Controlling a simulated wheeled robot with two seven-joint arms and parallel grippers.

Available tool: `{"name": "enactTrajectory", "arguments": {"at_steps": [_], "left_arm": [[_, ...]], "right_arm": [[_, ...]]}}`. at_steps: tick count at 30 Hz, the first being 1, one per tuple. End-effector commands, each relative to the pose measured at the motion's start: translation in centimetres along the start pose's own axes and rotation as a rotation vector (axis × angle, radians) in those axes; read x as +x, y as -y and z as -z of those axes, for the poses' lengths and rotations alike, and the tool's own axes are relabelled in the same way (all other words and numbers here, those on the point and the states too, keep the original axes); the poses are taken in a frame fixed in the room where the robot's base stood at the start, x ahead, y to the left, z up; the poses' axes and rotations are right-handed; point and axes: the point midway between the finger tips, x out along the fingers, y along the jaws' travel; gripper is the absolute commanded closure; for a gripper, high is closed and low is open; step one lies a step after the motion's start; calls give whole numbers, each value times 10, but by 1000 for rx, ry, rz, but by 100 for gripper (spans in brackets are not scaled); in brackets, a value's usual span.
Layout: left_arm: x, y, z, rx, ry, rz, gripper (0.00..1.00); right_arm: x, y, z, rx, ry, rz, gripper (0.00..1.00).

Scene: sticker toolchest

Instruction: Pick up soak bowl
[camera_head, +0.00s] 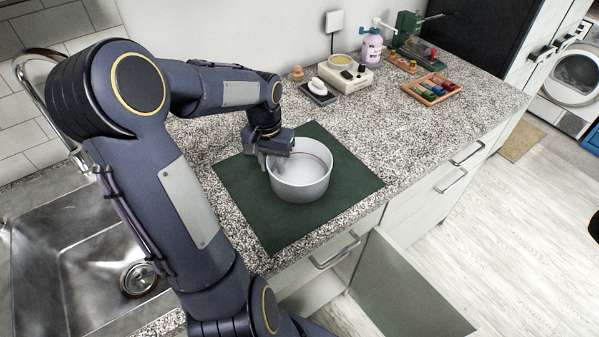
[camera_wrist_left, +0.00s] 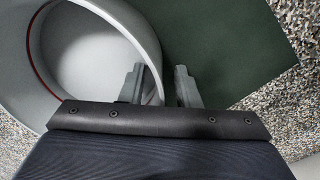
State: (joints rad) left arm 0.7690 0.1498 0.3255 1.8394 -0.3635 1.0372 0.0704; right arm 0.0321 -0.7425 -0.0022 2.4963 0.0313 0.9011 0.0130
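The soak bowl (camera_head: 301,186) is a round, pale grey-white bowl with a thin red line around its inside. It stands upright on a dark green mat (camera_head: 251,218) on the counter. My left gripper (camera_head: 270,162) is at the bowl's left rim, pointing down. In the left wrist view the gripper (camera_wrist_left: 160,74) is open, with one finger inside the bowl (camera_wrist_left: 95,22) and the other outside. The bowl's wall lies between the fingers, with a gap showing beside it. My right gripper is not in view.
A metal sink (camera_head: 70,262) lies at the left. Behind the mat are a small device (camera_head: 345,76), a dark tray with a white item (camera_head: 318,91), a bottle (camera_head: 371,47) and a wooden tray of coloured pieces (camera_head: 432,89). An open drawer (camera_head: 415,290) is below the counter. Counter right of the mat is clear.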

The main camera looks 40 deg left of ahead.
Motion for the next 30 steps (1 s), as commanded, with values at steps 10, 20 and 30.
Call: {"name": "enactTrajectory", "arguments": {"at_steps": [10, 20, 30], "left_arm": [[0, 0, 0, 1, -1, 0, 91], [-1, 0, 0, 1, -2, 0, 100], [-2, 0, 0, 1, -2, 0, 100]], "right_arm": [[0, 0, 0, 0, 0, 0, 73], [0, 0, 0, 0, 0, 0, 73], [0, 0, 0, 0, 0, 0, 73]]}}
